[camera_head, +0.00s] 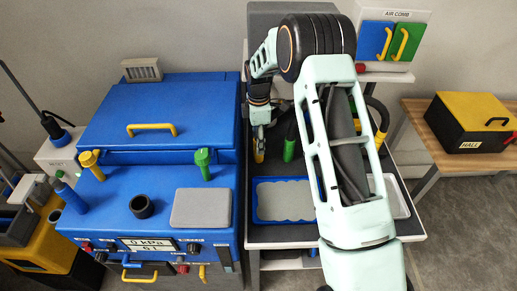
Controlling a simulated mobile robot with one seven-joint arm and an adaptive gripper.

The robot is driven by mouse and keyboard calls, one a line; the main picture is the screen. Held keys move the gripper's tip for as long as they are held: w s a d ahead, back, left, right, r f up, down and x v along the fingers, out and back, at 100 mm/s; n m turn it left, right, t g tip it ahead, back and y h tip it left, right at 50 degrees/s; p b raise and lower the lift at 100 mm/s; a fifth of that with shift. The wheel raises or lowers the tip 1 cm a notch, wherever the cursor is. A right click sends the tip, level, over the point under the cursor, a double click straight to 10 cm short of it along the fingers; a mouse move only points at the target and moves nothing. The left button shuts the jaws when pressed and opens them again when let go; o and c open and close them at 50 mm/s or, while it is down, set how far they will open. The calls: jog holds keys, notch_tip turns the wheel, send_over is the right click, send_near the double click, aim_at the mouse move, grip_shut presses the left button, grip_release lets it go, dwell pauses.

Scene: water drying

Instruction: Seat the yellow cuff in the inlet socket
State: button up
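My gripper (259,136) points down over the left side of the grey-white bench, small and far from the camera. A yellow piece (259,155) shows at its fingertips, and I cannot tell whether it is held. A green cuff (289,150) on a black hose stands just right of it. Another yellow cuff (380,138) on a black hose shows right of my arm. I cannot tell which yellow piece is the task's cuff. A black ring-shaped socket (142,206) stands open and empty on the blue machine's top; its label is not readable, so it is only possibly the inlet.
The blue machine (160,105) also carries a yellow fitting (90,165), a green fitting (203,163), a blue post (70,196) and a grey pad (201,208). A blue tray (285,218) lies on the bench. My arm hides much of the bench's middle.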

jog(key=shift+c, duration=0.4)
jog(key=c, duration=1.2)
